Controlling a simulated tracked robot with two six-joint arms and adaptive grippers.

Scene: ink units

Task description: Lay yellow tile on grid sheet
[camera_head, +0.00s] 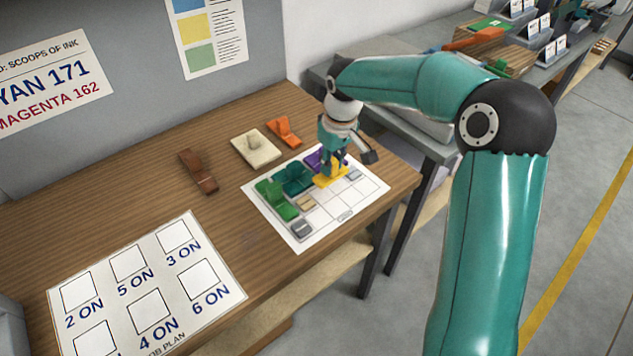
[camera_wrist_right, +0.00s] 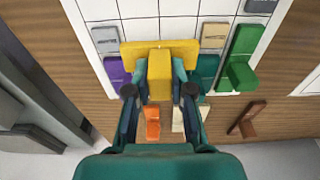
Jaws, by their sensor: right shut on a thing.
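The yellow tile (camera_head: 331,179) is a flat plate with a raised block, which shows in the wrist view (camera_wrist_right: 159,74). My right gripper (camera_head: 333,170) is shut on that block; its two fingers press it from either side in the wrist view (camera_wrist_right: 158,82). The tile is over the upper part of the white grid sheet (camera_head: 325,218), beside the purple tile (camera_head: 313,160) and the teal tile (camera_head: 293,178). I cannot tell whether its plate touches the sheet. A green tile (camera_head: 277,200) lies at the sheet's left side. My left gripper is not in view.
Orange (camera_head: 284,131), cream (camera_head: 256,148) and brown (camera_head: 198,172) tiles lie on the wooden table behind and left of the sheet. Small grey (camera_head: 302,229) and tan (camera_head: 306,203) pieces lie on the sheet. A job plan sheet (camera_head: 206,287) lies at the front left. The table edge is close to the grid sheet.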

